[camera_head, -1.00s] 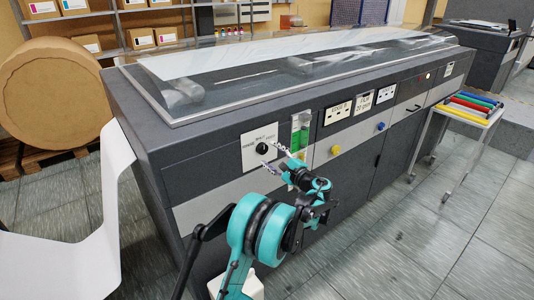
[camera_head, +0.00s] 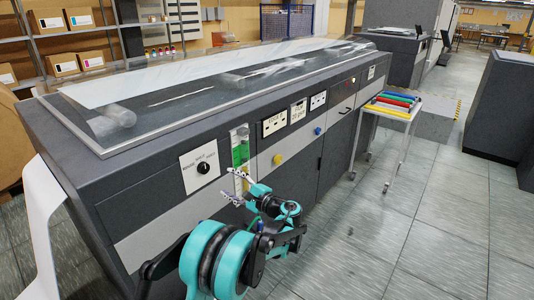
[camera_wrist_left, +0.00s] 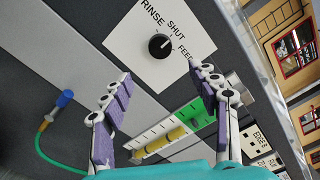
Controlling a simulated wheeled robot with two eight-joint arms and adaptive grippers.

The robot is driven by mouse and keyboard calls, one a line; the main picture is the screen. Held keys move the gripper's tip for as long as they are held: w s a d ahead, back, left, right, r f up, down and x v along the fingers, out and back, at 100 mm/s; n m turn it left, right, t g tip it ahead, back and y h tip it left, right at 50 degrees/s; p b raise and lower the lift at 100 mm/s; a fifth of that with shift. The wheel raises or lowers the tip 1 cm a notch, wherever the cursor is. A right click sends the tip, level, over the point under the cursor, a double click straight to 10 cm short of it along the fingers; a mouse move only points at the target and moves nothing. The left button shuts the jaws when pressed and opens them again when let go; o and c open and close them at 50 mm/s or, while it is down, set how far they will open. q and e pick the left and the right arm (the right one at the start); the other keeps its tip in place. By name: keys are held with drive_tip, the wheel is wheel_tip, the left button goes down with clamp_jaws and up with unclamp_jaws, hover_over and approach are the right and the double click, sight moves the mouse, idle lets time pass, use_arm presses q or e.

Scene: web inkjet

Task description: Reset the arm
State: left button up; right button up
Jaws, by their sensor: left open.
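My left gripper (camera_head: 234,187) is open and empty in front of the dark grey machine (camera_head: 150,206), with its teal arm coming up from the bottom. In the left wrist view its two purple-padded fingers (camera_wrist_left: 160,108) stand apart. Between and beyond them is a white plate with a black knob (camera_wrist_left: 159,46), marked RINSE, SHUT and FEED; the knob also shows in the head view (camera_head: 203,168). A green and white gauge with a yellow part (camera_wrist_left: 178,132) lies beyond the fingers. The right gripper is not in view.
A trolley with coloured tubes (camera_head: 394,107) stands at the machine's far right end. A white web (camera_head: 45,215) hangs at its left. Shelves with boxes (camera_head: 60,65) line the back. The tiled floor (camera_head: 400,215) is clear at the right.

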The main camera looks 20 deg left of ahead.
use_arm(q)
drive_tip(key=shift+s, duration=0.1)
drive_tip(key=s+d+n+h, duration=0.35)
drive_tip(key=s+h, duration=0.45)
drive_tip(key=s, duration=0.8)
drive_tip(key=s+d+f+n+h, duration=0.3)
drive_tip(key=s+d, duration=0.3)
drive_tip(key=s, duration=0.3)
drive_tip(key=s+d+f+n+h, duration=0.4)
drive_tip(key=s+d+h, duration=0.1)
drive_tip(key=s, duration=0.3)
drive_tip(key=shift+s+d+h, duration=0.3)
drive_tip(key=shift+s+d, duration=0.1)
drive_tip(key=shift+d, duration=0.3)
